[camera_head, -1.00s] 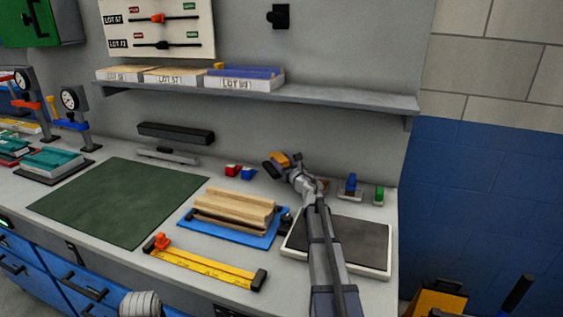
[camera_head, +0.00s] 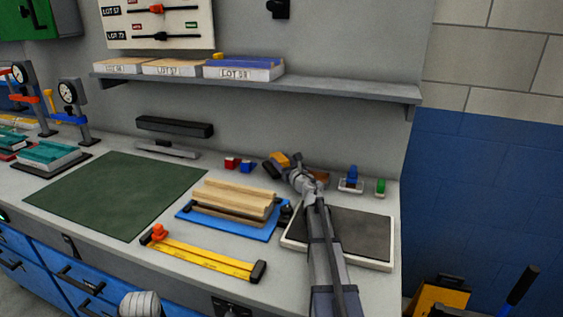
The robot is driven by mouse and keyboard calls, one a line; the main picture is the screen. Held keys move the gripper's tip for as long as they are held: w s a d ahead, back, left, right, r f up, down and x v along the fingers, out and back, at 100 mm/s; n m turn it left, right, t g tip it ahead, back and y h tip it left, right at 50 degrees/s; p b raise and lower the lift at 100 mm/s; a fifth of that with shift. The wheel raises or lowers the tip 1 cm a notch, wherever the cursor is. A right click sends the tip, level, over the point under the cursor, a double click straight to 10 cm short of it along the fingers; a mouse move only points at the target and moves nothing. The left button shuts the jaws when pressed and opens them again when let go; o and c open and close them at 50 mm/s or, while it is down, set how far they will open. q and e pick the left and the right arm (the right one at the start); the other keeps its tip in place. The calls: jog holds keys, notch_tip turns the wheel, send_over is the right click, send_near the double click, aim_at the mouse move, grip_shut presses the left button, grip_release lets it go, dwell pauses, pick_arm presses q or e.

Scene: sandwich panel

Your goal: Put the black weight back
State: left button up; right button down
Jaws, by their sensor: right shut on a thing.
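My right arm reaches across the bench from the lower right. Its gripper (camera_head: 275,164) is by the back of the bench, just right of the small red and blue blocks. The gripper is shut on a small dark thing, seen only in part at its tip; I cannot tell for sure that it is the black weight. Orange shows beside it. No other thing is clearly the black weight. Of my left arm only a grey ribbed part shows at the bottom edge; its gripper is out of view.
A blue tray (camera_head: 186,213) with wooden strips and a yellow ruler (camera_head: 205,255) lie in front. A dark-topped pad (camera_head: 365,235) lies partly under my arm. Small blue (camera_head: 352,175) and green (camera_head: 380,186) pieces stand behind it. The green mat (camera_head: 115,192) is clear.

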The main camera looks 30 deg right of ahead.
jog(key=shift+f, duration=0.1)
jog(key=shift+c, duration=1.2)
grip_release()
jog(key=shift+r+p, duration=0.5)
jog(key=shift+r, duration=0.1)
jog(key=shift+s+r, duration=0.2)
jog(key=shift+s, duration=0.05)
jog(key=s, duration=0.7)
jog(key=s+a, duration=0.1)
jog(key=s, duration=0.3)
jog(key=shift+s+f, duration=0.15)
jog(key=shift+s, duration=0.15)
jog(key=shift+w, duration=0.15)
